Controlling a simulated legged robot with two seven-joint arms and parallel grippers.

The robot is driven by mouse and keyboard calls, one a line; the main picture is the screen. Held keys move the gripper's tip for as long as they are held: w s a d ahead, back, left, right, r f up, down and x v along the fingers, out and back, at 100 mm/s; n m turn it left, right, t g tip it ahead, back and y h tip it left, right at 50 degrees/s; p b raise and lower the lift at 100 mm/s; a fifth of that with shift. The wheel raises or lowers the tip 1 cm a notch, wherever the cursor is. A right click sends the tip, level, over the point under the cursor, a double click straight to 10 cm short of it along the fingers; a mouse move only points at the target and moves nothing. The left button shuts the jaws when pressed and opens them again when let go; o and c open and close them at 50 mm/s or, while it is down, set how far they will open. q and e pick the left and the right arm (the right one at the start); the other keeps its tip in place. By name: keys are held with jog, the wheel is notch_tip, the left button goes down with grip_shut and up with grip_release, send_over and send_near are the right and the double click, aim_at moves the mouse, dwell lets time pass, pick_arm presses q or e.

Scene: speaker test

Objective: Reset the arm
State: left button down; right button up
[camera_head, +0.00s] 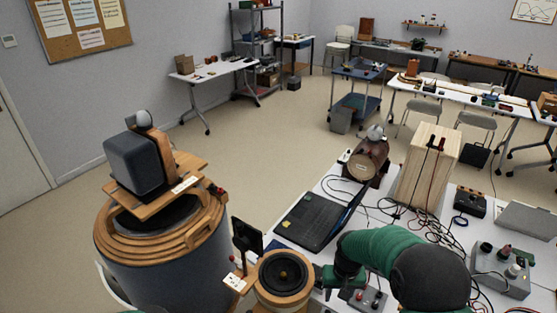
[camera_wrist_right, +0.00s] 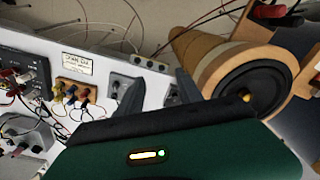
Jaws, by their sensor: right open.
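My right arm is green and comes in from the lower right in the head view. My right gripper (camera_head: 326,281) is low over the white table's near edge, close to a round wooden speaker (camera_head: 283,277). In the right wrist view my right gripper (camera_wrist_right: 158,92) shows two dark fingers spread apart with nothing between them. The wooden speaker (camera_wrist_right: 240,78) with its black cone is just right of the fingers there. I cannot tell whether they touch. My left gripper is not in view.
The white table (camera_head: 297,208) holds a laptop (camera_head: 318,222), a wooden box (camera_head: 424,168), a grey control box (camera_head: 500,270) and loose cables. A large drum (camera_head: 165,255) carrying a dark speaker (camera_head: 138,160) stands at left. Open floor lies beyond.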

jog(key=s+d+r+t+b, duration=0.2)
jog(key=s+b, duration=0.5)
jog(key=s, duration=1.2)
jog(key=shift+d+n, duration=0.15)
jog(key=shift+n, duration=0.15)
